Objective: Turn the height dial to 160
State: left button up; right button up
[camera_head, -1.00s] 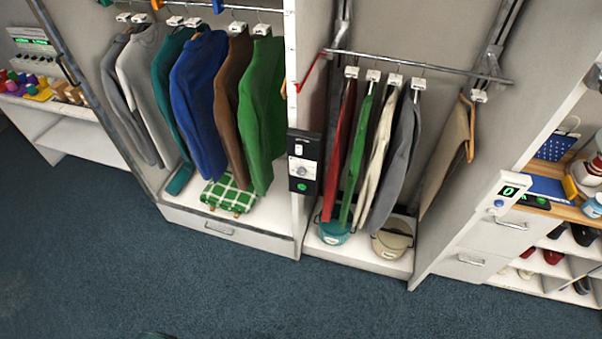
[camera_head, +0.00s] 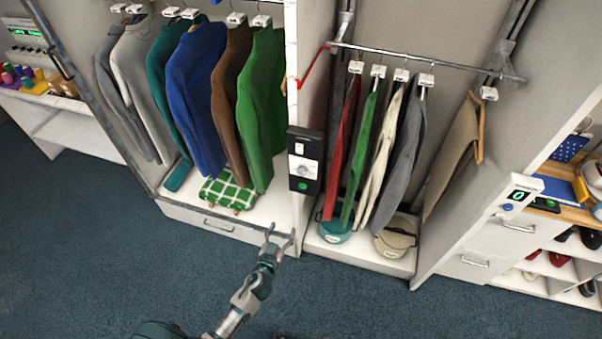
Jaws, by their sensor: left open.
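A black control panel (camera_head: 304,160) is fixed to the front edge of the upright divider between the two wardrobe bays. It has a white switch at the top, a round dial (camera_head: 303,170) on a pale plate in the middle and a green button below. The dial's markings are too small to read. My left gripper (camera_head: 281,234) is open and empty, below and slightly left of the panel, apart from it, its fingers pointing up in the picture. My right gripper is not in view.
Sweaters (camera_head: 200,95) hang in the left bay above a folded green checked cloth (camera_head: 228,191). Garments hang from a rail (camera_head: 430,61) in the right bay, above a teal cap and a beige cap. A small display (camera_head: 518,195) reads 0 at right. Blue floor is clear in front.

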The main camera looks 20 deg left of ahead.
pick_arm(q)
jog(key=t, duration=0.2)
send_near(301, 173)
jog(key=w+p, duration=0.1)
jog(key=w, duration=0.8)
jog(key=shift+f, duration=0.2)
jog(key=shift+s, duration=0.1)
jog(key=c, duration=1.1)
